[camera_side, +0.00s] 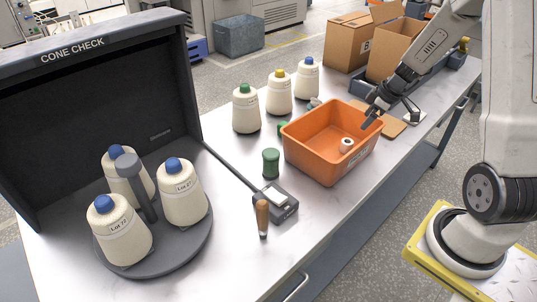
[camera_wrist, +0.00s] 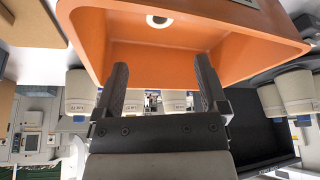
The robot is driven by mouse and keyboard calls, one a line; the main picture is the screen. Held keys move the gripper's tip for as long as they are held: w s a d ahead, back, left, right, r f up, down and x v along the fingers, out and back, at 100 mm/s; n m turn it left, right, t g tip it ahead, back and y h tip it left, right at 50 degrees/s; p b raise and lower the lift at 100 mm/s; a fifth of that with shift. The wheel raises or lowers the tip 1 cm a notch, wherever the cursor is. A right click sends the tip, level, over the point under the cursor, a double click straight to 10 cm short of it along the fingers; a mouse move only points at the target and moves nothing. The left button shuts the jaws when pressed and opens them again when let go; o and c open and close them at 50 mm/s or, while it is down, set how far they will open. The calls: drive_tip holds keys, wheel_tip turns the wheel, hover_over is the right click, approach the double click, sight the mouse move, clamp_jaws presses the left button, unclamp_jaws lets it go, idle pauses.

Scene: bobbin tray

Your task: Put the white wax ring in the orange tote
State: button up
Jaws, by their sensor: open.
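The orange tote (camera_side: 305,155) stands on the white bench, right of centre in the side view. The white wax ring (camera_side: 346,144) is inside the tote, toward its right side. My gripper (camera_side: 369,119) is over the tote's far right rim, with open jaws and nothing between them. In the wrist view the tote (camera_wrist: 190,67) fills the top, beyond the open fingers of my gripper (camera_wrist: 161,68). The white ring (camera_wrist: 158,21) shows there near the top edge, inside the tote and clear of both fingers.
Several cones of yarn stand behind the tote, one with a green top (camera_side: 246,110). A green spool (camera_side: 271,162), a small scale (camera_side: 277,203) and a wooden-handled tool (camera_side: 262,218) are left of it. Cardboard boxes (camera_side: 348,42) stand at the far end. The front bench is mostly clear.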

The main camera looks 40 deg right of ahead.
drive_tip(key=shift+s+r, duration=0.15)
drive_tip(key=shift+r, duration=0.25)
idle(0.3)
drive_tip(key=s+a+r+m+h, duration=0.1)
drive_tip(key=s+a+m, duration=0.1)
drive_tip(key=a, duration=1)
drive_tip(key=s+a+r+m+g, duration=0.1)
drive_tip(key=s+a, duration=0.3)
drive_tip(key=a, duration=0.9)
drive_tip(key=shift+s+r+m+h, duration=0.2)
drive_tip(key=shift+s+m+h, duration=0.15)
drive_tip(key=shift+m, duration=0.35)
